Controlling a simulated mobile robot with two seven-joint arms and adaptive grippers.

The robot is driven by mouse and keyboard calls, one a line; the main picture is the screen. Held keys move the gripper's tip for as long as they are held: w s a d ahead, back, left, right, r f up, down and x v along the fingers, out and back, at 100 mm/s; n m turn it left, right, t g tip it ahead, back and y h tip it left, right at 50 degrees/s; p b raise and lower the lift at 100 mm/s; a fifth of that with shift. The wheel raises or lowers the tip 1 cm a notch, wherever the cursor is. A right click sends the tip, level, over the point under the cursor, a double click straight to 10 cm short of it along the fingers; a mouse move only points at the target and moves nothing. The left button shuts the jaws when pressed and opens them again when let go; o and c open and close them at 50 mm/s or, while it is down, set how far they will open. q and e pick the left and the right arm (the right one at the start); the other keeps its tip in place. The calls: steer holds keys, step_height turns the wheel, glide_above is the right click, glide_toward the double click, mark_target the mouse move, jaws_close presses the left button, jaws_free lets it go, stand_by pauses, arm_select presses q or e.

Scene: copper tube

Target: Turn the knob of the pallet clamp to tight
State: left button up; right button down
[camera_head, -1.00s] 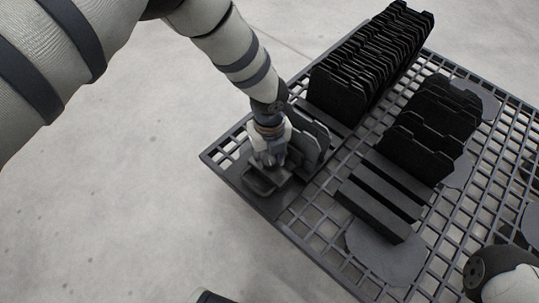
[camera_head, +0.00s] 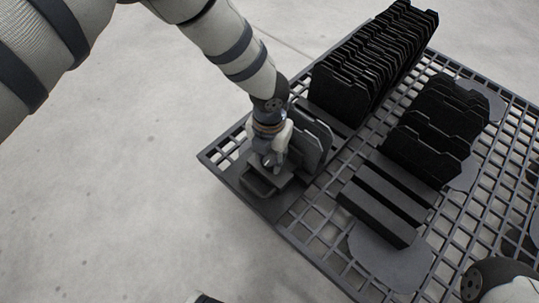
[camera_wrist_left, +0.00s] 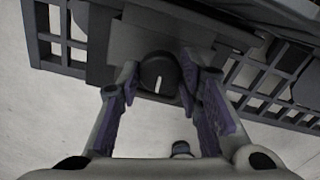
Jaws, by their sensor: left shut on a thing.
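The pallet clamp (camera_head: 262,178) is a dark grey block at the left corner of the black grid pallet (camera_head: 222,166). Its round black knob (camera_wrist_left: 158,74) carries a white line and faces the left wrist camera. The line stands close to upright there, leaning slightly right at its top. My left gripper (camera_head: 268,160) is at the clamp from above; in the left wrist view its fingers (camera_wrist_left: 160,84) are closed on either side of the knob. In the head view the gripper hides the knob. My right gripper is not clearly seen; only part of my right arm shows at the lower right.
Black plates (camera_head: 365,65) stand in a long row on the pallet behind the clamp. A shorter group of black plates (camera_head: 428,140) and flat dark bars (camera_head: 380,210) lie to the right. The pale floor (camera_head: 100,200) left of the pallet is clear.

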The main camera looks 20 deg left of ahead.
mark_target(269, 160)
arm_select(q)
steer(key=shift+m, duration=0.5)
stand_by(0.3)
steer(key=o, duration=1.2)
steer(key=shift+c, duration=0.2)
step_height(269, 160, up, 12)
